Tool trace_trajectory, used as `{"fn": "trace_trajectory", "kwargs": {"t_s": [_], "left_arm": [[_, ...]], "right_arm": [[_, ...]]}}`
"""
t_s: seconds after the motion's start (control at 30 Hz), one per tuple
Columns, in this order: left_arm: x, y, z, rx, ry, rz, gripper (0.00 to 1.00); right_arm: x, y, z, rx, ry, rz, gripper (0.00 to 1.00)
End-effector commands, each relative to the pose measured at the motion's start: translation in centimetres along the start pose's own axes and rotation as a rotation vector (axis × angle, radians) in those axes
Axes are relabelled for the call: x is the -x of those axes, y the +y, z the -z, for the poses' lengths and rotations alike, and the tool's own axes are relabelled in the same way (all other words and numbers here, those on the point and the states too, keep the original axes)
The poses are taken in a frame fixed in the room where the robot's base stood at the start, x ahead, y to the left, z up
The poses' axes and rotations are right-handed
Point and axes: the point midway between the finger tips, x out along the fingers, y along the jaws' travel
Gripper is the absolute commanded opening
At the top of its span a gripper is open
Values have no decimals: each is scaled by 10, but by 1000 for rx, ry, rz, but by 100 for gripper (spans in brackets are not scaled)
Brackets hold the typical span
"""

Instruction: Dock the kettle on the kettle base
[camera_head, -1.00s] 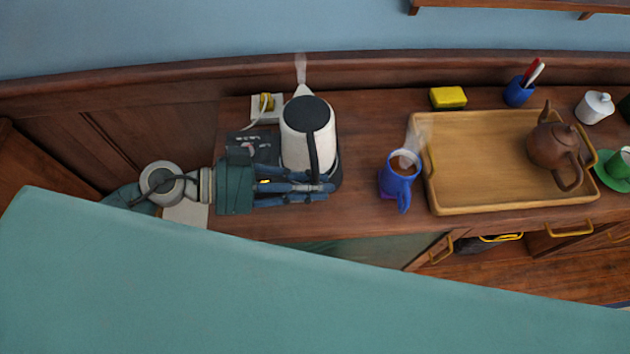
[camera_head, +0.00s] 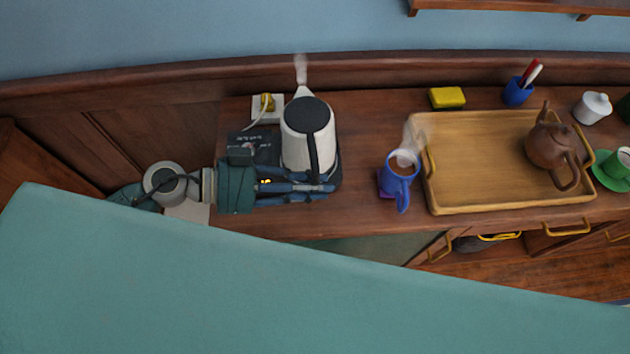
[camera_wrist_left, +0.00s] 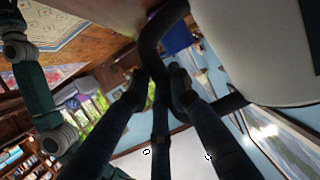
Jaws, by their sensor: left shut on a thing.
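The white kettle (camera_head: 304,140) with a black lid and black handle stands upright at the left of the counter, steam rising from its spout. A dark rim, apparently the kettle base (camera_head: 337,180), shows under its lower right edge; whether the kettle is fully seated on it cannot be told. My left gripper (camera_head: 318,188) is shut on the kettle's handle, at the kettle's near side. In the left wrist view the fingers (camera_wrist_left: 158,88) close around the black handle (camera_wrist_left: 152,45), with the white kettle body (camera_wrist_left: 260,45) beside them. My right gripper is not in view.
A blue mug (camera_head: 400,182) steams right of the kettle. A wooden tray (camera_head: 480,190) holds a brown teapot (camera_head: 553,150). A yellow sponge (camera_head: 447,98) and a blue cup with pens (camera_head: 518,92) stand behind.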

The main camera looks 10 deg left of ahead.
Motion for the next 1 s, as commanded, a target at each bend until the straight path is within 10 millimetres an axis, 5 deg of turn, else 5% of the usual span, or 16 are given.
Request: {"fn": "trace_trajectory", "kwargs": {"t_s": [1.0], "left_arm": [[-4, 0, -9, -5, 3, 1, 0]], "right_arm": [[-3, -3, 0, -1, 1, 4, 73]]}}
